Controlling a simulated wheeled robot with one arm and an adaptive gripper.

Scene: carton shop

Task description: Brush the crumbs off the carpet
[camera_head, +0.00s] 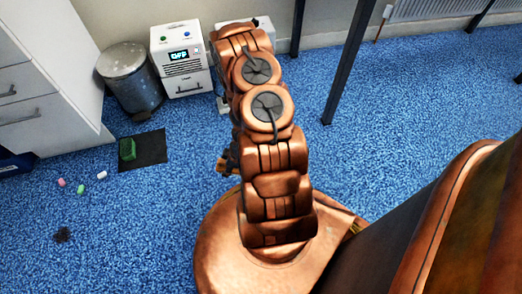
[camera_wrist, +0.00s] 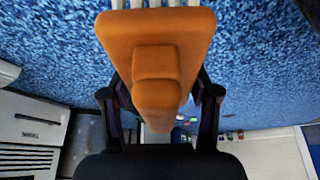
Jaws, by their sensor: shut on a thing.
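My gripper (camera_wrist: 160,92) is shut on an orange brush (camera_wrist: 155,35), with one dark finger on each side of it. White bristles show at the top edge of the wrist view. In the head view my arm hides most of the gripper, and only a small orange part shows beside the arm. A small dark heap, which looks like the crumbs (camera_head: 62,235), lies on the blue carpet (camera_head: 150,220) at the lower left. The gripper is well to the right of the heap and apart from it.
Several small coloured pieces (camera_head: 80,189) lie on the carpet near the heap. A green block (camera_head: 127,149) sits on a black mat (camera_head: 150,150). A metal bin (camera_head: 130,78), a white machine (camera_head: 181,60) and white drawers (camera_head: 35,90) stand behind. Dark table legs (camera_head: 350,65) rise at right.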

